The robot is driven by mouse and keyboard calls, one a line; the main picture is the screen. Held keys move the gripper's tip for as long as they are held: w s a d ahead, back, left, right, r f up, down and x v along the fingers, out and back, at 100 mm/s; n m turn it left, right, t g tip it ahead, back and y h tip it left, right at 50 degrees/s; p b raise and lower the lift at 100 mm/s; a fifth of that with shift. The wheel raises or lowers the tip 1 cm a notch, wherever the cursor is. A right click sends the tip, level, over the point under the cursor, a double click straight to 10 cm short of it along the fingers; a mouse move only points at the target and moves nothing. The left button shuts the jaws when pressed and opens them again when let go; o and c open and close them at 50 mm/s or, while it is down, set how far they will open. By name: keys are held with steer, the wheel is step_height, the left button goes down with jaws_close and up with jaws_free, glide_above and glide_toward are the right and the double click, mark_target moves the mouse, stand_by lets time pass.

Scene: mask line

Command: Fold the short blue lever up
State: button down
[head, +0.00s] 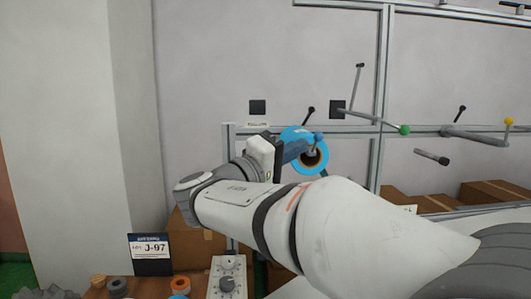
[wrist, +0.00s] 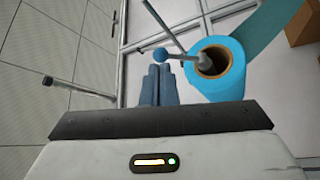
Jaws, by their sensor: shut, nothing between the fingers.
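The short blue lever is a thin grey rod with a blue ball knob (wrist: 160,54). In the wrist view the rod runs from the knob right to the spindle in the core of a blue roll (wrist: 235,80). In the head view the blue knob (head: 318,137) shows in front of the roll (head: 294,133). My gripper (wrist: 158,68) is shut and empty, its fingertips just below the knob in the wrist view. I cannot tell whether they touch it. In the head view my gripper (head: 305,147) is beside the knob, partly over the roll.
A green-knobbed lever (head: 404,130) and a yellow-knobbed lever (head: 509,121) stick out to the right. Black-tipped rods (head: 311,110) are near the frame rails. In the wrist view a grey rod (wrist: 80,88) lies left of my fingers. Cardboard boxes (head: 495,194) stand low behind.

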mark_target(315, 144)
steer(key=shift+x, duration=1.35)
